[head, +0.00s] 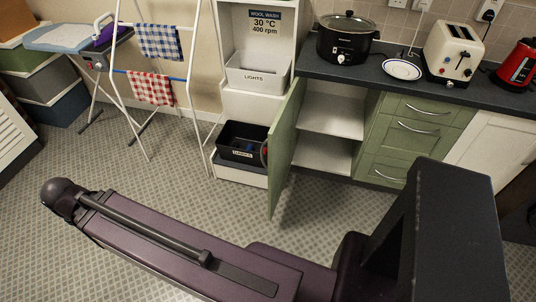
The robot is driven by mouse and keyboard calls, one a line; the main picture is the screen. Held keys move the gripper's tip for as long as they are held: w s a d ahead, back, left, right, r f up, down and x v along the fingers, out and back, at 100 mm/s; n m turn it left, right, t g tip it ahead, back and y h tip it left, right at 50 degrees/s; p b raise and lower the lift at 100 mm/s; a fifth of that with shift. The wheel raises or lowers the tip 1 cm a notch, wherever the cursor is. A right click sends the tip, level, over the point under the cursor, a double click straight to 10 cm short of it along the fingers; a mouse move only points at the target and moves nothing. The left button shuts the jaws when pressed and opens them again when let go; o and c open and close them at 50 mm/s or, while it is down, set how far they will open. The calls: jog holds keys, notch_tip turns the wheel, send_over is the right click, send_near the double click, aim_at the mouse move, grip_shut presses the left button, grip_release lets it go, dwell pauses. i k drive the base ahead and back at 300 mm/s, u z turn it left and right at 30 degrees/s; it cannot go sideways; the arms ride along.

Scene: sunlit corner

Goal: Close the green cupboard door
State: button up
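The green cupboard door (285,150) stands wide open in the head view. It is hinged at the left side of the cupboard and sticks out into the room, seen nearly edge-on. The open cupboard (329,110) has pale inner shelves that look empty. My dark arm crosses the lower part of the view, in front of and below the door, with a clear gap to it. My gripper cannot be made out.
Green drawers (412,130) stand right of the cupboard under the dark worktop (400,75). Left of the door are a white shelf unit (257,105) with tubs and a drying rack (160,80) with cloths. The patterned floor (215,205) around the door is clear.

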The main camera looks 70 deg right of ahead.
aim_at(280, 140)
jog(key=i, duration=1.3)
jog(key=u, duration=0.05)
jog(key=k, duration=0.15)
jog(key=z, duration=3.3)
